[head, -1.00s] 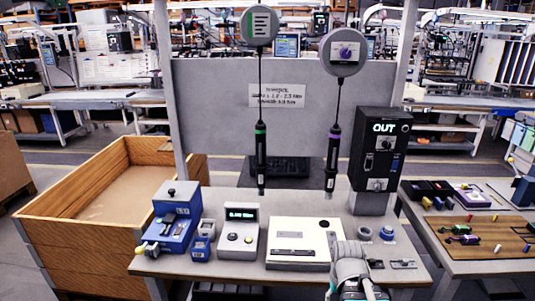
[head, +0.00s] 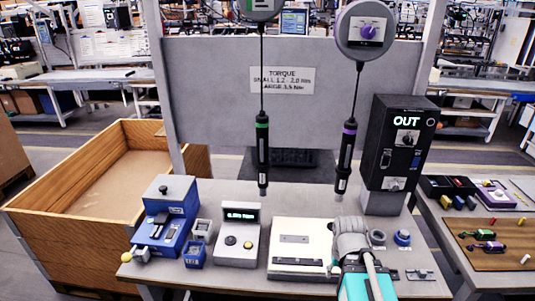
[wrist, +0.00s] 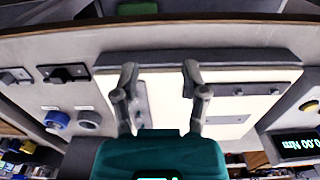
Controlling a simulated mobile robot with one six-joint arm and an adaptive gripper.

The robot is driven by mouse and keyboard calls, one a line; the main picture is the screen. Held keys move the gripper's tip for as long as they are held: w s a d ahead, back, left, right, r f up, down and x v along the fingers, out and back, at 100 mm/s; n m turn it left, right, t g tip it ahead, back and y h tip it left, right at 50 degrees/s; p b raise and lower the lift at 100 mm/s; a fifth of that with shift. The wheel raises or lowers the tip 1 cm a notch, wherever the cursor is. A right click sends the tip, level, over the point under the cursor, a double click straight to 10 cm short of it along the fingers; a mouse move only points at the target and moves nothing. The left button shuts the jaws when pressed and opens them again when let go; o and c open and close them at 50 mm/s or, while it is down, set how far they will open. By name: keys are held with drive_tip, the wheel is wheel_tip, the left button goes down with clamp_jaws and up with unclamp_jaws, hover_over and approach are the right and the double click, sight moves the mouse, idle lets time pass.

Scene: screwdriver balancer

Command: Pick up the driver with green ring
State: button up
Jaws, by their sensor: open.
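The driver with the green ring (head: 262,150) hangs upright on a cord from a round balancer (head: 262,7), left of centre in the head view. A similar driver with a purple ring (head: 345,158) hangs to its right, slightly tilted, from another balancer (head: 364,30). My gripper (wrist: 160,80) is open and empty in the wrist view, its two fingers spread over the white plate fixture (wrist: 245,92). In the head view my arm is at the bottom right of centre, below and apart from both drivers. Neither driver shows in the wrist view.
On the bench are a torque display (head: 238,232), blue boxes (head: 168,222), and the white plate (head: 290,259). A tall black unit reading OUT (head: 398,140) stands right of the drivers. A grey panel (head: 215,90) is behind them. A wooden crate (head: 60,235) is at left.

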drive_tip(key=shift+w+a, duration=0.1)
drive_tip(key=shift+a, duration=0.2)
